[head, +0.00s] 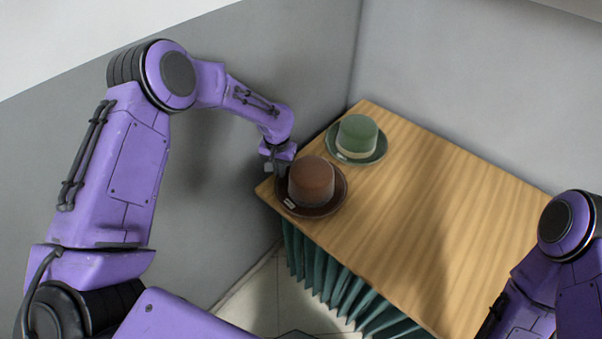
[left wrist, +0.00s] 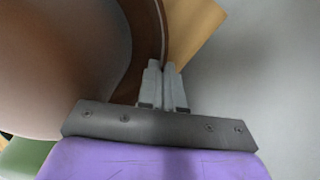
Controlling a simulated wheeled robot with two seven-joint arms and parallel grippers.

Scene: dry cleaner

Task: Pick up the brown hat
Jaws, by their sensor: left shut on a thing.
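The brown hat (head: 312,182) is at the near left corner of the wooden table, crown up, with its brim spread around it. In the left wrist view the brown hat (left wrist: 60,60) fills the left side, its brim running down to my fingers. My left gripper (head: 280,172) is at the hat's left side, at the brim. In the left wrist view my left gripper (left wrist: 163,75) has its fingers close together on the brim edge. Whether the hat touches the table is hard to tell. The right arm shows at the lower right, but its gripper is out of frame.
A green hat (head: 357,138) sits on the wooden table (head: 450,215) just behind the brown one. Grey walls (head: 480,90) stand behind and to the left. A teal pleated cloth (head: 335,288) hangs below the table's near edge. The table's middle and right are clear.

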